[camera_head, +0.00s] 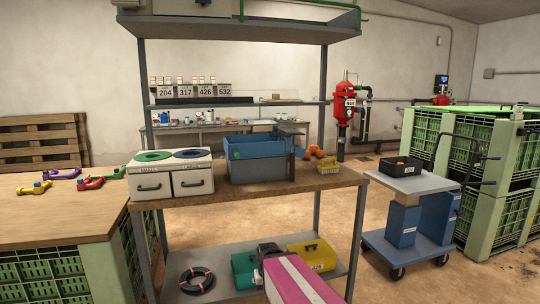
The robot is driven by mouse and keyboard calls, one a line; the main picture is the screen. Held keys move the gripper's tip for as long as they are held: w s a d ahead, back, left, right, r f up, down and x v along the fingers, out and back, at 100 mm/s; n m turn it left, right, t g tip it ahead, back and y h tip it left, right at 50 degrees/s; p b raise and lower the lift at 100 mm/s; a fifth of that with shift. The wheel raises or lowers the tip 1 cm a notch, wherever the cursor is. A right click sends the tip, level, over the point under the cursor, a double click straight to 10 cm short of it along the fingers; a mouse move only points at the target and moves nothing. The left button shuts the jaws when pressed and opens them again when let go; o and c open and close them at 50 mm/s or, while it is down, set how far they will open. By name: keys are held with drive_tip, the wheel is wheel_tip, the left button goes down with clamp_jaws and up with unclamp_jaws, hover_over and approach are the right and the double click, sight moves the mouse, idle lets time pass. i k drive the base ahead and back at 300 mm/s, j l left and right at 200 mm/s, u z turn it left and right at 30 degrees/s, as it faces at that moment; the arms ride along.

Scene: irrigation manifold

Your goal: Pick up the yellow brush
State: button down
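A small yellow item (328,167) that looks like the yellow brush sits on the wooden top of the workbench (240,202), near its right end. Its fine shape is too small to make out. Orange fittings (313,153) lie just behind and left of it. A magenta and white part that seems to be my arm rises from the bottom edge, in front of the lower shelf and well below the yellow item. I cannot make out my gripper's fingers.
An upper shelf (235,28) overhangs the bench. A cart (410,181) stands right. Green crates and a wooden-topped table flank the scene.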

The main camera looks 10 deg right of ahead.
sight(327, 168)
drive_tip(key=k+l, duration=0.1)
drive_tip(key=l, duration=1.4)
